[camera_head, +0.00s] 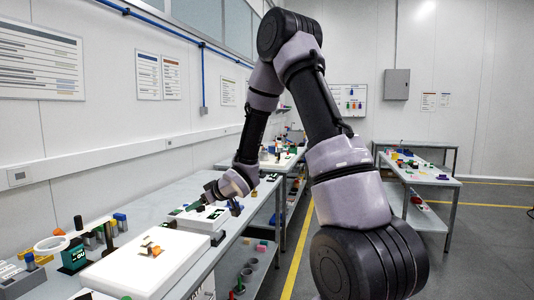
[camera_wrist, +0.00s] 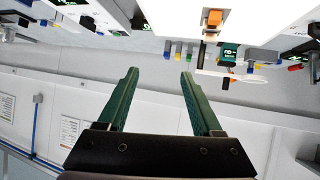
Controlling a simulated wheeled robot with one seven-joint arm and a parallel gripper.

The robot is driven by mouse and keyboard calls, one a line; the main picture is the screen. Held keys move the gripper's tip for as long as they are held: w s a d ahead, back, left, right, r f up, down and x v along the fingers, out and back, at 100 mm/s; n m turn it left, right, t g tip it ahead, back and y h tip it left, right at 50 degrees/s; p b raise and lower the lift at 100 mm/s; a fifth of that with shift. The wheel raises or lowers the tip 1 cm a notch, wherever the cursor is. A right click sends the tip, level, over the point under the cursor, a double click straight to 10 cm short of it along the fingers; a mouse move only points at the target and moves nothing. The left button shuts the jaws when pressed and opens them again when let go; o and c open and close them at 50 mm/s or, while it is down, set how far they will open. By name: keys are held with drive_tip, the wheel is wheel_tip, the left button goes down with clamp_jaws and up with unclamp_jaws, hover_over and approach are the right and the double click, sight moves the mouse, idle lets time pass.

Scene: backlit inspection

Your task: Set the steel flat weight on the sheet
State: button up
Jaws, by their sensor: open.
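My gripper (camera_head: 212,200) is over the long bench in the head view, near its far white light box. In the wrist view my gripper (camera_wrist: 159,73) shows two green fingers spread apart with nothing between them. A white light box (camera_head: 150,262) lies on the near part of the bench, with a small orange block and dark pieces (camera_head: 151,248) on it. The orange block (camera_wrist: 212,18) also shows at the top of the wrist view. I cannot clearly pick out the steel flat weight or the sheet; the pieces are too small to tell.
A dark green device with a lit display (camera_head: 74,256) and a white ring (camera_head: 52,244) stand left of the near light box. Several small coloured blocks stand along the wall side. Another bench (camera_head: 425,180) is at the right. The wall runs close behind the bench.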

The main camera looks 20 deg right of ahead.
drive_tip(key=s+d+r+m+h, duration=0.3)
drive_tip(key=s+d+r, duration=0.2)
drive_tip(key=d+r, duration=0.25)
drive_tip(key=s+d+r+m+h, duration=0.3)
drive_tip(key=s+d+r, duration=0.25)
drive_tip(key=r, duration=0.35)
drive_tip(key=s+r+m+g+y, duration=0.1)
drive_tip(key=s+r+m, duration=0.2)
drive_tip(key=s, duration=0.8)
drive_tip(key=s+r+m+g, duration=0.1)
drive_tip(key=s+r+m, duration=0.2)
drive_tip(key=s, duration=0.8)
drive_tip(key=shift+d+r+g+y, duration=0.3)
drive_tip(key=shift+r+y, duration=0.1)
drive_tip(key=shift+r, duration=0.05)
